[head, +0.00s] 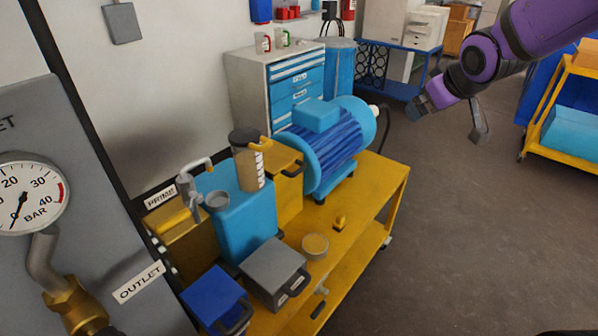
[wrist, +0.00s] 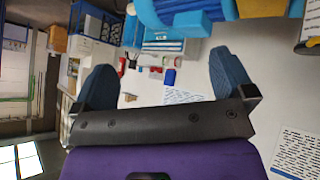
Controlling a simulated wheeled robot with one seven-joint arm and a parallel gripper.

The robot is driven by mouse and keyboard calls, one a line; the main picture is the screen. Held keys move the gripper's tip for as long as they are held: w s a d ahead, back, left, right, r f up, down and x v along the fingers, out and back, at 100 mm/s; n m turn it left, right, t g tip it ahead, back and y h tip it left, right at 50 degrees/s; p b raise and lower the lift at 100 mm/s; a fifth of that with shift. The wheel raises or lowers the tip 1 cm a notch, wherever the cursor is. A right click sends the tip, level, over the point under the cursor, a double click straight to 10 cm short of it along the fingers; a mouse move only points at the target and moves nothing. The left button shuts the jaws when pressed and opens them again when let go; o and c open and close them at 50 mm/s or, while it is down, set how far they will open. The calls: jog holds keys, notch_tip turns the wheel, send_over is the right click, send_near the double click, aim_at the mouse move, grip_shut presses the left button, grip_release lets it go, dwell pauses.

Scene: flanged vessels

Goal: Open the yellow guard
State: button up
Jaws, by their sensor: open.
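The yellow guard (head: 287,200) appears to be the yellow box between the blue pump block (head: 243,222) and the blue motor (head: 335,145) in the head view. A dark handle (head: 294,170) is on its upper right side, and its top looks closed. The pump block and a clear brown-filled cup hide part of it. My gripper (head: 447,121) is open and empty, raised to the right of the motor, well apart from the guard. In the wrist view its two fingers (wrist: 165,78) are spread with nothing between them.
The yellow cart (head: 365,215) carries a grey box (head: 273,272) and a blue box (head: 215,300), both with dark handles. A gauge panel (head: 70,130) stands at the left. A drawer cabinet (head: 285,85) is behind. The floor right of the cart is clear.

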jog(key=w+a+f+n+y, duration=0.2)
jog(key=w+a+f, duration=0.2)
jog(key=w+f, duration=0.35)
jog(key=n+t+y, duration=0.2)
jog(key=n+y, duration=0.1)
jog(key=y, duration=0.9)
send_near(301, 172)
jog(key=x, duration=1.1)
